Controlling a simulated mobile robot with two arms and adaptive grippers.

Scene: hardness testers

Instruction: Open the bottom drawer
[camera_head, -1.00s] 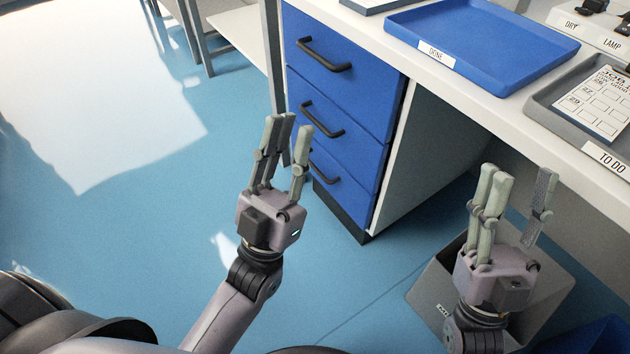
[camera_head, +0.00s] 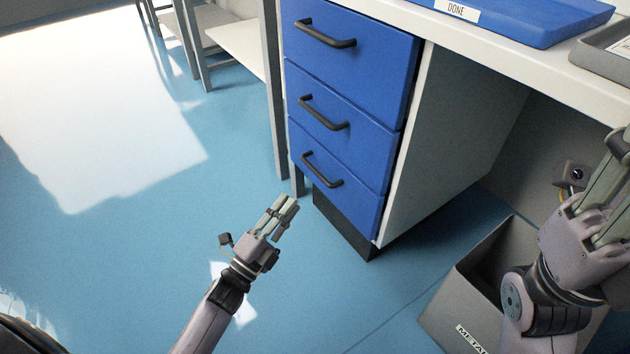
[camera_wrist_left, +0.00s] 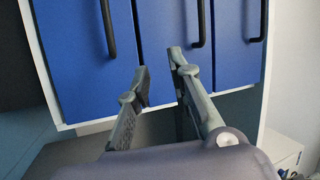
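The bottom drawer (camera_head: 340,188) is the lowest of three blue drawers in a white cabinet and is shut. Its dark bar handle (camera_head: 322,170) is near the drawer's upper edge. In the left wrist view the drawers look turned sideways, with the bottom drawer (camera_wrist_left: 80,70) at the left and its handle (camera_wrist_left: 107,28) at the top. My left gripper (camera_head: 287,205) is left of and below that handle, apart from it. Its fingers (camera_wrist_left: 160,65) are partly open and empty. My right gripper (camera_head: 612,175) is at the right edge, its fingertips cut off.
The upper drawers (camera_head: 350,50) are shut. A white worktop (camera_head: 500,58) overhangs them and carries a blue DONE tray (camera_head: 530,22). A grey bin (camera_head: 450,300) stands on the floor right of the cabinet. A white shelf (camera_head: 235,42) stands left. The blue floor at left is clear.

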